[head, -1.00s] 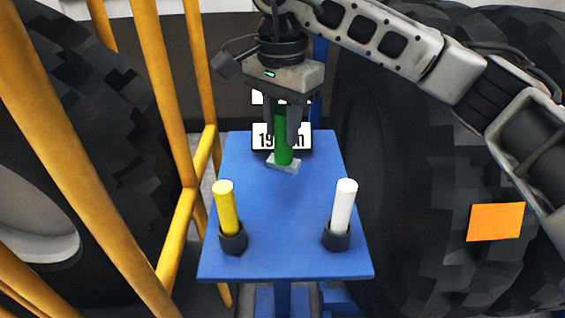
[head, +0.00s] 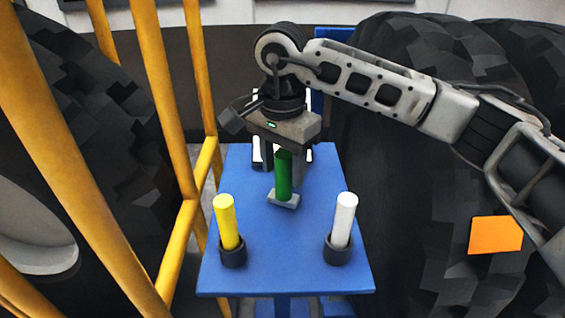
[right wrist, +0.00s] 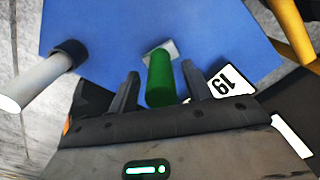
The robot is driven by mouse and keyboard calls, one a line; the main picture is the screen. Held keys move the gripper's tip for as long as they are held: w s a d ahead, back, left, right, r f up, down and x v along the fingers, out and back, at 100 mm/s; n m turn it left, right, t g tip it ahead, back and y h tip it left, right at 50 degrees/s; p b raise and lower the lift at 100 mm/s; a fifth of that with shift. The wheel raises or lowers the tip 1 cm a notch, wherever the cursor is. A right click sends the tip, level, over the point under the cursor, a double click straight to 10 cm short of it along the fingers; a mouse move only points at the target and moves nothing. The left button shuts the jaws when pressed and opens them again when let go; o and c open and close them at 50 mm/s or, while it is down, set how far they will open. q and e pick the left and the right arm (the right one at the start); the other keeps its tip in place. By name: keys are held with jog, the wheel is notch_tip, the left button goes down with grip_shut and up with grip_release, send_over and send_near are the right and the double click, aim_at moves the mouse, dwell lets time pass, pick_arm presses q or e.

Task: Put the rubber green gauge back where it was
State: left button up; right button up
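The green gauge (head: 283,176) stands upright on a flat grey base (head: 284,200), which appears to rest on the blue table top (head: 284,255), behind and between the yellow and white rods. My right gripper (head: 283,160) is directly over it, pointing down. In the right wrist view the gauge (right wrist: 160,80) is between the two fingers (right wrist: 160,85), with a visible gap on each side, so the gripper is open around it. My left gripper is not in view.
A yellow rod (head: 226,222) and a white rod (head: 345,220) stand in dark cups at the table's front. A number card (right wrist: 231,84) is at the back, mostly hidden by my gripper in the head view. Yellow rails (head: 180,225) stand left; a large tyre stands on each side.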

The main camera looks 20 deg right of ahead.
jog(key=shift+r, duration=0.1)
notch_tip(320, 180, up, 12)
dwell(0.5)
